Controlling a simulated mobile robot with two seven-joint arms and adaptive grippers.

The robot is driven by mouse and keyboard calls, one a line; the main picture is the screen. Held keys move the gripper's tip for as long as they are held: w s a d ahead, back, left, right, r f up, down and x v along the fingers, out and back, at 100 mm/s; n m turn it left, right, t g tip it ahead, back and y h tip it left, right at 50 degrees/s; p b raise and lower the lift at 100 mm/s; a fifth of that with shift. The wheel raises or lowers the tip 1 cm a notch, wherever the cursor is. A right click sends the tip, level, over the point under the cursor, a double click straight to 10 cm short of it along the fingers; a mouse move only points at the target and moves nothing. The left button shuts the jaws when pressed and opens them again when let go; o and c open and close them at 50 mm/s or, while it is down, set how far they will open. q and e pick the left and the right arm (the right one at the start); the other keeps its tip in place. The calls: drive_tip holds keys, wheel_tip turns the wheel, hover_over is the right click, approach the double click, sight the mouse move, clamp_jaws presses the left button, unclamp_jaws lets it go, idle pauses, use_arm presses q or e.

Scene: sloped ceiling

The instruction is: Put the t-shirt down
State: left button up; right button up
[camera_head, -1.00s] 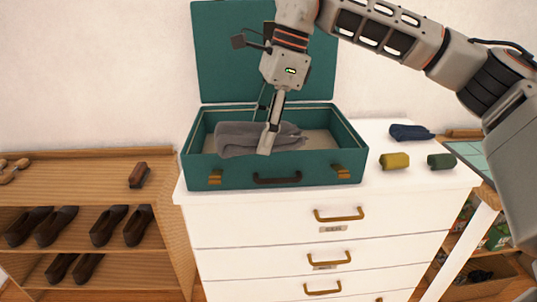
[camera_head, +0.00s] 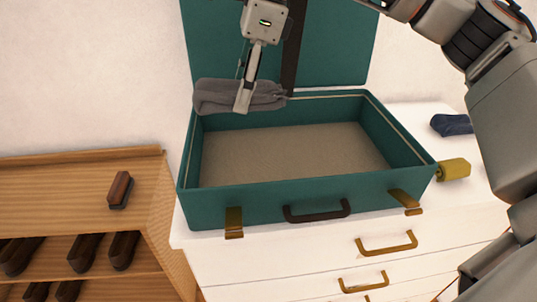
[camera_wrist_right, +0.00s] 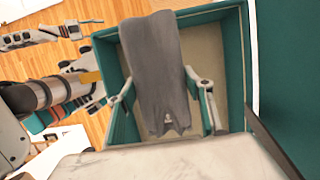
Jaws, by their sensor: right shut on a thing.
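The t-shirt is a grey folded bundle (camera_head: 215,96), held up near the back left rim of the open teal suitcase (camera_head: 300,208). My right gripper (camera_head: 243,103) is shut on the t-shirt, with one finger showing in front of it. In the right wrist view the t-shirt (camera_wrist_right: 155,70) lies between the two fingers of my right gripper (camera_wrist_right: 168,112), with the suitcase behind it. The suitcase floor (camera_head: 300,152) is bare beige and empty. My left gripper is not in the head view.
The suitcase stands on a white dresser (camera_head: 330,260) with its lid (camera_head: 335,50) up at the back. A yellow rolled item (camera_head: 454,169) and a dark blue folded item (camera_head: 452,124) lie to its right.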

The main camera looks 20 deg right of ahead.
drive_tip(key=b, duration=0.2)
hover_over(244, 174)
drive_tip(key=d, duration=0.1)
wheel_tip(244, 174, down, 14)
drive_tip(key=shift+s+r, duration=0.15)
drive_tip(key=shift+r, duration=0.1)
drive_tip(key=shift+f, duration=0.7)
wheel_tip(244, 174, down, 4)
drive_tip(key=shift+r, duration=0.1)
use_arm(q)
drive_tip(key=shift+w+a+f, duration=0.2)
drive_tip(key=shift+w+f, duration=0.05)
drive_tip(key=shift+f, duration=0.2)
use_arm(e)
drive_tip(key=shift+r, duration=0.1)
drive_tip(key=shift+f, duration=0.2)
drive_tip(key=o, duration=1.2)
drive_tip(key=shift+c, duration=0.2)
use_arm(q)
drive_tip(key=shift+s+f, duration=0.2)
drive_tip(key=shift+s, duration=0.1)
use_arm(e)
drive_tip(key=shift+o, duration=0.3)
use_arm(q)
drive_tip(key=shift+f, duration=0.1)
